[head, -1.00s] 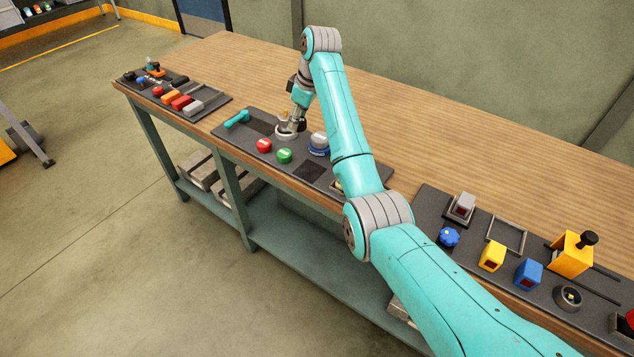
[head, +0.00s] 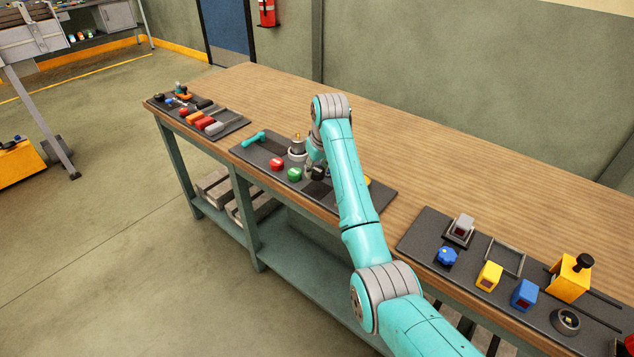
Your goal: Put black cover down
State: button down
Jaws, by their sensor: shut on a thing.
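My gripper (head: 318,165) is low over the middle dark mat (head: 262,160) on the workbench, partly hidden by my forearm. It is shut on a small dark thing, which looks like the black cover (head: 318,173). The held thing is close above the mat, to the right of a green knob (head: 295,174). I cannot tell whether it touches the mat. A grey cylinder with a brass top (head: 297,148) stands upright to the left of my gripper.
A red knob (head: 277,164) and a teal handle (head: 253,139) lie on the same mat. A right mat holds a blue knob (head: 447,256), a yellow block (head: 489,276) and a blue block (head: 525,294). The wooden bench top (head: 420,170) behind is clear.

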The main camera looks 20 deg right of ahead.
aim_at(315, 186)
jog(key=shift+f, duration=2.45)
jog(key=shift+f, duration=0.15)
jog(key=c, duration=0.7)
grip_release()
jog(key=shift+o, duration=0.2)
jog(key=v, duration=1.2)
jog(key=shift+r, duration=0.25)
